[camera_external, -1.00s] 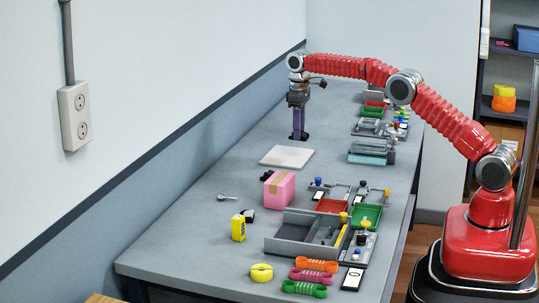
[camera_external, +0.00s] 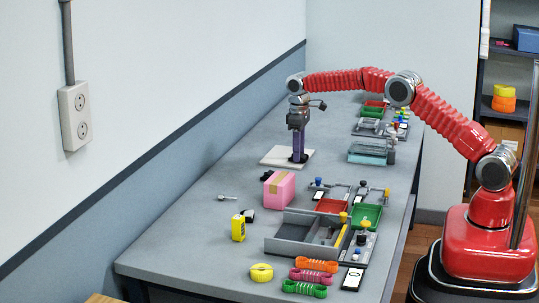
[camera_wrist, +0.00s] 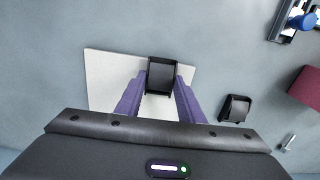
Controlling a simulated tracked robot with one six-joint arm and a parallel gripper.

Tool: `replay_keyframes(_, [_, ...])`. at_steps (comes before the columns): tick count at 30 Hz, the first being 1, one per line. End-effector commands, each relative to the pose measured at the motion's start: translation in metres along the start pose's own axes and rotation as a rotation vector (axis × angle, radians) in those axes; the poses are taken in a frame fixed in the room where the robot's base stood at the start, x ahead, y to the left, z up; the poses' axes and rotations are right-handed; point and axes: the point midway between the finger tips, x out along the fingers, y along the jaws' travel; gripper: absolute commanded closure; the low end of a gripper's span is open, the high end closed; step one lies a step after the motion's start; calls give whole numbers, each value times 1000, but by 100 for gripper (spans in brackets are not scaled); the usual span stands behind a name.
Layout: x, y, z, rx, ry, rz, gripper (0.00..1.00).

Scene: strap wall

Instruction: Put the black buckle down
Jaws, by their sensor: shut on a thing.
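My gripper (camera_external: 299,160) points straight down over the white plate (camera_external: 272,157), its tips at or just above the plate's surface. Its purple fingers are shut on the black buckle (camera_wrist: 161,76), which shows between the fingertips in the wrist view. The buckle lies over the plate (camera_wrist: 104,72), near its upper right part in that view. Whether the buckle touches the plate I cannot tell. In the external view the buckle is mostly lost against the dark fingertips.
A second black piece (camera_wrist: 236,108) lies on the table right of the plate in the wrist view. A pink box (camera_external: 279,189) stands nearer the camera, and a teal-based fixture (camera_external: 371,152) stands right of the plate. The table left of the plate is clear.

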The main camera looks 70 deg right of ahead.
Motion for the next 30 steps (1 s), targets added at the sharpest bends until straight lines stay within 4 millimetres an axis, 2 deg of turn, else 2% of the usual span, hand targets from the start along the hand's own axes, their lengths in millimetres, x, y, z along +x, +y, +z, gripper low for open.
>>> replay_keyframes(12, [5,0,0,0,1,0,89])
replay_keyframes(13, [5,0,0,0,1,0,64])
replay_keyframes(18, [5,0,0,0,1,0,52])
replay_keyframes(21, [5,0,0,0,1,0,47])
replay_keyframes(30, [2,0,0,0,1,0,47])
